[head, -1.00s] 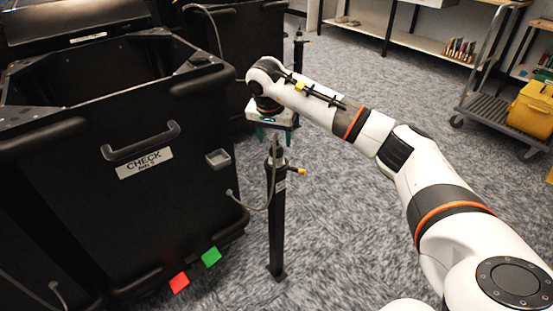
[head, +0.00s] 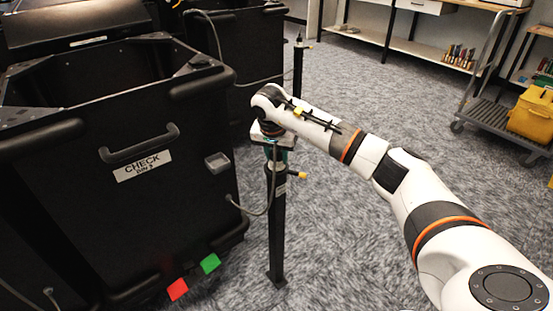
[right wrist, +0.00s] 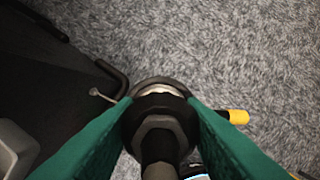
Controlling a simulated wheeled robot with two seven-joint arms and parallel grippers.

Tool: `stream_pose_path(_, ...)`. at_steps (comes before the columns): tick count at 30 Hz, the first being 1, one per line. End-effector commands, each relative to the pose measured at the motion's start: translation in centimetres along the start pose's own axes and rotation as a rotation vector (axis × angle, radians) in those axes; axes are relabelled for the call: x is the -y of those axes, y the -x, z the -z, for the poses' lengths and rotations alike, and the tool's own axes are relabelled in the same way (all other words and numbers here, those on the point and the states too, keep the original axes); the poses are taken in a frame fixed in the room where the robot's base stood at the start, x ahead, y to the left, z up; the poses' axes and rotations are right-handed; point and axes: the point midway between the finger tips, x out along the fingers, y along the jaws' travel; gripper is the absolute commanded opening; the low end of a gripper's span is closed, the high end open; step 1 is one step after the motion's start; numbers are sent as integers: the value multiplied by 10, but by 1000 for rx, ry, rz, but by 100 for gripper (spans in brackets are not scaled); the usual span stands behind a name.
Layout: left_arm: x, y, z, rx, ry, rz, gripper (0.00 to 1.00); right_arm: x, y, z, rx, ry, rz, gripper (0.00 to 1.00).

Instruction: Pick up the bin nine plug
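The bin nine plug is at the top of a black post (head: 277,225) in the head view. My right gripper (head: 277,157) is lowered over it and hides most of it. In the right wrist view the dark round plug (right wrist: 158,135) stands between the green fingers of my right gripper (right wrist: 160,108). The fingers are apart, one on each side, with only narrow gaps; firm contact does not show. A thin cable (head: 266,205) runs from the black bin (head: 160,220) to the post top. The bin's label (head: 143,166) reads CHECK, its number small and blurred. My left gripper is not in view.
A yellow lever (head: 299,175) sticks out from the post, also seen in the right wrist view (right wrist: 238,117). More black bins (head: 245,45) and another post (head: 298,70) stand behind. A trolley (head: 490,118) carries a yellow box (head: 533,115). Carpet right of the post is clear.

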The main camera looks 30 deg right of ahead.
Motion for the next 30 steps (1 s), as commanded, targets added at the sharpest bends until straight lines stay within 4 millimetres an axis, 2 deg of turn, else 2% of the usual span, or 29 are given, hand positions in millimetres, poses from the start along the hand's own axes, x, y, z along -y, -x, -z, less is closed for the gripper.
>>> stream_pose_path(1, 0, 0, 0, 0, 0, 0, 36, 0, 0, 0, 0, 0, 0, 28)
stream_pose_path(4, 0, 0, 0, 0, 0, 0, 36, 0, 0, 0, 0, 0, 0, 11)
stream_pose_path(6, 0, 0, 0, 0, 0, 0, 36, 0, 0, 0, 0, 0, 0, 5)
stream_pose_path(11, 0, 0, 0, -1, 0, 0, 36, 0, 1, 0, 1, 0, 0, 5)
stream_pose_path(14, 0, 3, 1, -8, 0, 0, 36, 0, 9, -3, 3, -1, -2, 5)
stream_pose_path(18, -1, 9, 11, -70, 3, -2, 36, -1, 33, -10, 3, -1, -3, 5)
stream_pose_path(24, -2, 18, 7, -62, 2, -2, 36, 0, 72, -21, 3, -1, -2, 5)
stream_pose_path(30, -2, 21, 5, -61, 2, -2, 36, 0, 94, -27, 1, -1, -1, 5)
